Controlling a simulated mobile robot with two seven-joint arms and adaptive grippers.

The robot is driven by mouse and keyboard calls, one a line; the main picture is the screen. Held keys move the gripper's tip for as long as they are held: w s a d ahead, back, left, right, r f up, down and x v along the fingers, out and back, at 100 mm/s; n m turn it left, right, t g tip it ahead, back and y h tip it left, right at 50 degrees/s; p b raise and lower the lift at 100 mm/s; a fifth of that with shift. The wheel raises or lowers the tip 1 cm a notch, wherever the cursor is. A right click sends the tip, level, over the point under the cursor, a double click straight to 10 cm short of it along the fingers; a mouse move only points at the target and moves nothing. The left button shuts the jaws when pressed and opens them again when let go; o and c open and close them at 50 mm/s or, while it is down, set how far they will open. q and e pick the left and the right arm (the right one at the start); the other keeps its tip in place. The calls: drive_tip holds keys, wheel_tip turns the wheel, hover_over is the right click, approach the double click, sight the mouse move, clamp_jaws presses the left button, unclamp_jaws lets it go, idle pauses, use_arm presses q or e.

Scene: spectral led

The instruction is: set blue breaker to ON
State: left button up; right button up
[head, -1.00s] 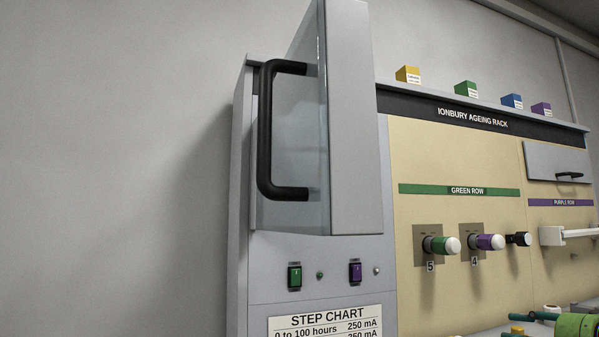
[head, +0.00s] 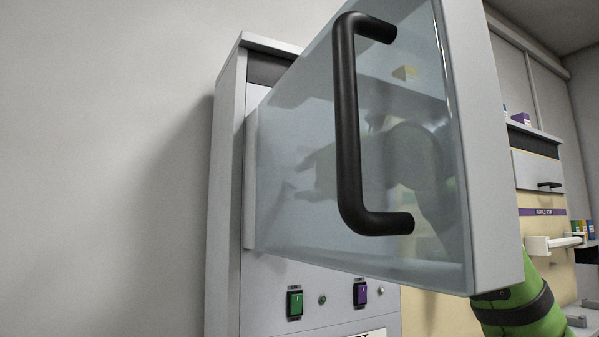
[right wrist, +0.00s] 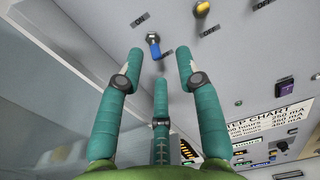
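The blue breaker (right wrist: 155,48) is a small toggle in the right wrist view, between labels ON and OFF. Its blue tip leans toward the OFF label. My right gripper (right wrist: 160,63) has its teal fingers spread, with nothing between them. The breaker lies just beyond the fingertips, apparently without contact. In the head view the hand shows dimly through the clear cover door (head: 290,215), with its fingers toward the panel. The breaker is not discernible in the head view. My left gripper is out of view.
The cover door stands swung out, with a black handle (head: 348,130), between the head camera and my right arm. A yellow toggle (right wrist: 202,9) sits beside the blue one. Green (head: 295,303) and purple (head: 360,293) rocker switches are below the door.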

drive_tip(key=x, duration=0.1)
drive_tip(key=p+x, duration=0.1)
drive_tip(key=x, duration=0.1)
drive_tip(key=shift+w+a, duration=0.15)
drive_tip(key=shift+a, duration=0.3)
drive_tip(key=shift+d, duration=0.1)
clamp_jaws()
use_arm(q)
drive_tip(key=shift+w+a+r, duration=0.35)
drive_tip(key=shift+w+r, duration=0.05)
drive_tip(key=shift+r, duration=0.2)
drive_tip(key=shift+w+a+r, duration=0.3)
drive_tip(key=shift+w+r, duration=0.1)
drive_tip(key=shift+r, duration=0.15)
drive_tip(key=p, duration=0.1)
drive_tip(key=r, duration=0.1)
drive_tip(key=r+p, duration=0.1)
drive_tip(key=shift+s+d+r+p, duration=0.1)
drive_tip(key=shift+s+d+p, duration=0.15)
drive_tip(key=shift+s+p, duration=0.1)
use_arm(e)
drive_tip(key=r+g+h, duration=0.1)
drive_tip(key=g, duration=0.1)
drive_tip(key=shift+r+g, duration=0.15)
drive_tip(key=shift+g, duration=0.15)
